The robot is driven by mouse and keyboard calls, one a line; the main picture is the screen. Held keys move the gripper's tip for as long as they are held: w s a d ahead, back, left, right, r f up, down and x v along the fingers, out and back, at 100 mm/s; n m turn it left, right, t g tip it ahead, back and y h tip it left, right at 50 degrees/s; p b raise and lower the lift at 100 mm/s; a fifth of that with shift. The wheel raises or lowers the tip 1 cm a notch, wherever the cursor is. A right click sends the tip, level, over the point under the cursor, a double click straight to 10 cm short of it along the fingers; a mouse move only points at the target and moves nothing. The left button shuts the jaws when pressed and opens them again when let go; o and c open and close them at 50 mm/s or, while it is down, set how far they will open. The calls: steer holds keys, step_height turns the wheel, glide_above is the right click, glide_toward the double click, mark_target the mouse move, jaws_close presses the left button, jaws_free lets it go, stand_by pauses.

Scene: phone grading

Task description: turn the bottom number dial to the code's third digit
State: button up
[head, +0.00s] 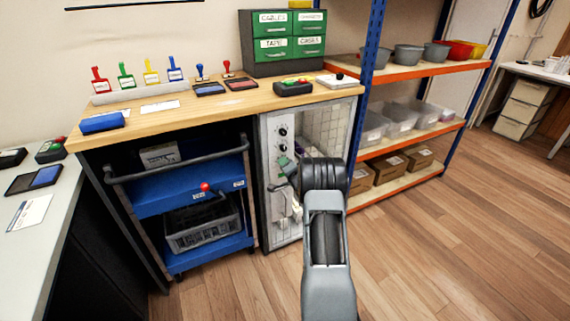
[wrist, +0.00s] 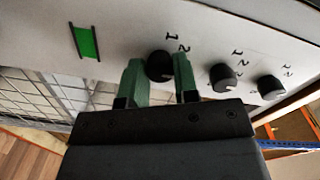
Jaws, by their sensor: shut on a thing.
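The bottom number dial (wrist: 159,65) is a round black knob on the pale cabinet panel. In the wrist view it sits between the green fingers of my gripper (wrist: 160,82), which is shut on it. The digits 1 and 2 show beside it; its pointer is hard to make out. The other two black dials, the middle one (wrist: 223,78) and the top one (wrist: 270,87), stand free to the right. In the head view my gripper (head: 286,164) is at the cabinet front and hides the bottom dial, below the top dial (head: 283,117) and middle dial (head: 282,132).
A green strip (wrist: 86,42) is on the panel left of the dial in the wrist view, near the cabinet's wire-grid door (wrist: 45,95). A blue cart (head: 190,190) stands left of the cabinet. Shelves with bins (head: 400,120) stand to the right. The wooden floor in front is clear.

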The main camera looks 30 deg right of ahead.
steer(key=shift+m, duration=0.5)
steer(key=o, duration=0.9)
steer(key=s, duration=0.4)
steer(key=s+a+p, duration=0.1)
steer(key=s, duration=0.4)
steer(key=s+a+p, duration=0.1)
steer(key=s, duration=0.3)
steer(key=shift+s+r, duration=0.15)
steer(key=shift+s, duration=0.2)
